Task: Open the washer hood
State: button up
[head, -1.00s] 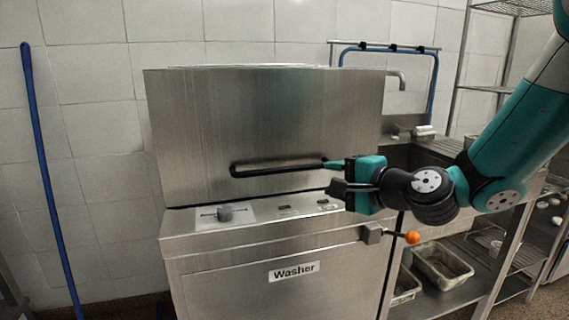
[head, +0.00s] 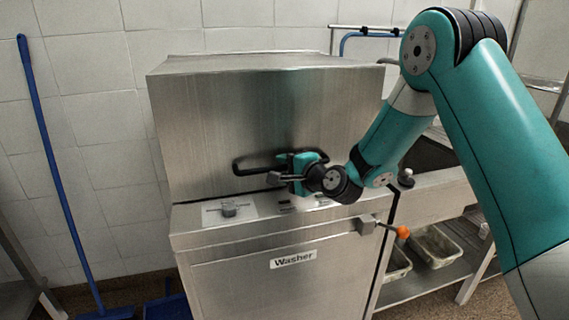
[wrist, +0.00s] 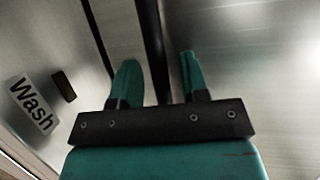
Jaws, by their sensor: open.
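The washer hood (head: 260,105) is a brushed steel box on top of the washer body (head: 220,285), and it looks down. Its black bar handle (head: 243,164) runs across the lower front of the hood. My gripper (head: 272,170) is at the right part of the handle. In the wrist view my gripper (wrist: 158,80) is open, with one teal finger on each side of the dark handle bar (wrist: 152,40). I see gaps between the bar and the fingers. The right part of the handle is hidden behind my gripper in the head view.
A control panel with a knob (head: 229,210) lies below the hood. A lever with an orange ball (head: 402,232) sticks out at the washer's right. A sink counter (head: 440,195) and trays (head: 435,245) are to the right. A blue-handled broom (head: 50,150) leans at the left.

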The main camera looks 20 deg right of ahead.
jog(key=shift+w, duration=0.15)
jog(key=shift+c, duration=0.2)
grip_shut()
jog(key=shift+r, duration=0.1)
